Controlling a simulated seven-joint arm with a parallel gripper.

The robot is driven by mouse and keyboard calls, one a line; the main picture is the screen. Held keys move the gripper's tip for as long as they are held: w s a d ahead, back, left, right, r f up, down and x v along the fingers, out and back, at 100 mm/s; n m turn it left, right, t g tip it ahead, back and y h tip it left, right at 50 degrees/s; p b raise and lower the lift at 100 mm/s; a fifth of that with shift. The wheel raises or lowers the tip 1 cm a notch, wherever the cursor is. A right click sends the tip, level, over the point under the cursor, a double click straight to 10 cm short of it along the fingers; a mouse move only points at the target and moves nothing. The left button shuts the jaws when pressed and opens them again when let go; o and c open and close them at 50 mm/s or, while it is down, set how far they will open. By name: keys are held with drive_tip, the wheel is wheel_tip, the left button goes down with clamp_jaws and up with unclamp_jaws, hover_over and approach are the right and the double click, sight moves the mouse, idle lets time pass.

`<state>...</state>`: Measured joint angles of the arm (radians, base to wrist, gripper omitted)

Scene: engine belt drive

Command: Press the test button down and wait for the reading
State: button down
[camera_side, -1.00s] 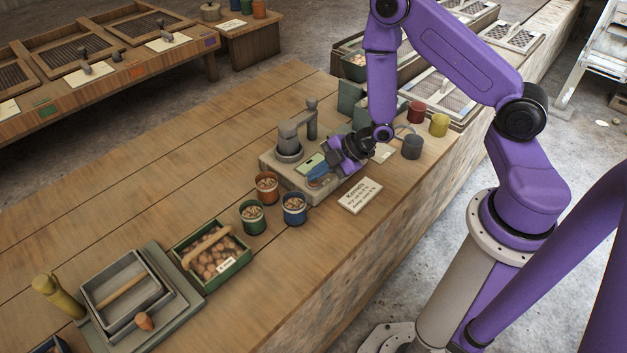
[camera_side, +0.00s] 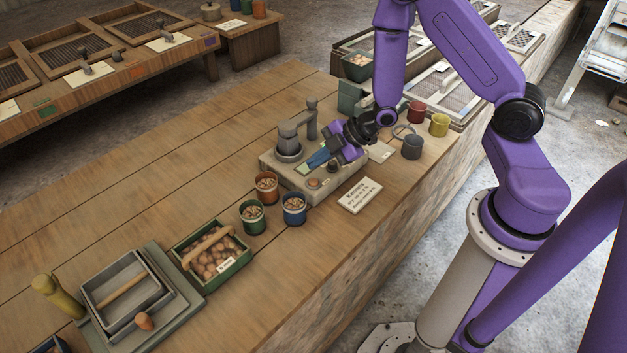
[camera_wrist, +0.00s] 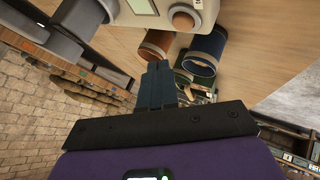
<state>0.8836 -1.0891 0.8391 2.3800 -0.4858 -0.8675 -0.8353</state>
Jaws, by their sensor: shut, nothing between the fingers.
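The tester (camera_side: 290,180) is a grey-beige box with a dark cylinder and a lever arm on top, standing on the bench. Its round copper-brown test button (camera_side: 314,183) sits near the front edge; the button also shows in the wrist view (camera_wrist: 184,20). The small pale green display (camera_wrist: 143,6) lies beside it at the top of the wrist view; no reading is legible. My gripper (camera_side: 313,161) is shut and empty, its blue fingers above the tester and apart from the button. In the side view the fingers partly cover the display.
Brown, green and blue cups (camera_side: 294,209) of nuts stand in front of the tester. A label card (camera_side: 360,195) lies to its right. A grey mug (camera_side: 412,147) and red and yellow cups stand behind the gripper.

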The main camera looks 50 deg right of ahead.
drive_tip(key=shift+r, duration=1)
drive_tip(key=shift+a+r, duration=0.15)
drive_tip(key=shift+a, duration=0.05)
drive_tip(key=s+a+r+m+g+h, duration=0.3)
drive_tip(key=s+a+r+h, duration=0.15)
drive_tip(key=s+r, duration=0.55)
drive_tip(key=s+d+r+m+g, duration=0.1)
drive_tip(key=s+r, duration=0.2)
drive_tip(key=s, duration=0.5)
drive_tip(key=s+d+r+g+h, duration=0.1)
drive_tip(key=s+d+r+g, duration=0.1)
drive_tip(key=s, duration=0.6)
drive_tip(key=shift+s+d+r+m+g, duration=0.15)
drive_tip(key=shift+d+r+m+g, duration=0.2)
drive_tip(key=shift+r, duration=0.25)
